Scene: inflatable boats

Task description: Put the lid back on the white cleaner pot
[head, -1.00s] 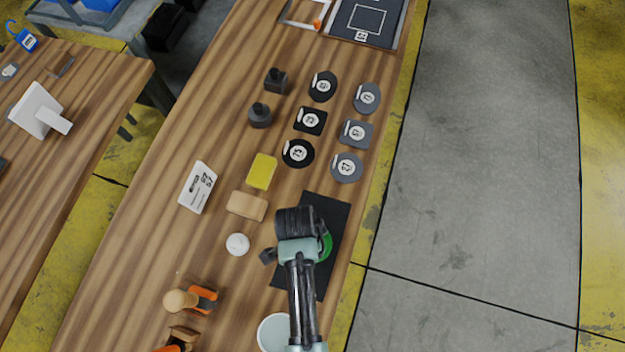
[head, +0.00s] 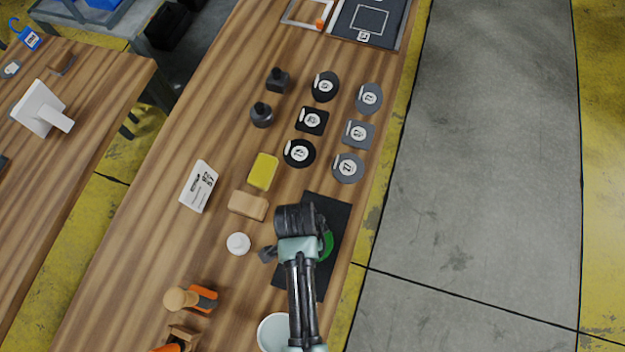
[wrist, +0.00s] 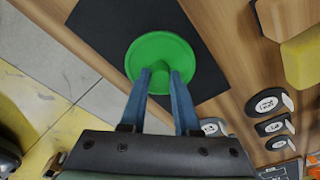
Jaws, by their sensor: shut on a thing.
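The green lid (wrist: 178,48), a round disc with a small knob, is at the black mat (wrist: 95,25) in the wrist view. My gripper (wrist: 161,73) is shut on its knob, one finger on each side. I cannot tell whether the lid lies on the mat or just above it. In the head view the lid (head: 327,246) shows only as a green edge beside my wrist, and my fingertips are hidden. A round white pot (head: 268,331) stands at the bottom of the head view, partly hidden by my arm. It looks open.
A small white round object (head: 238,243), a wooden block (head: 248,205) and a yellow sponge (head: 263,171) lie left of the mat. Orange-and-wood tools (head: 190,298) lie lower left. Several dark labelled pieces (head: 312,121) lie beyond. The table's right edge is near the mat.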

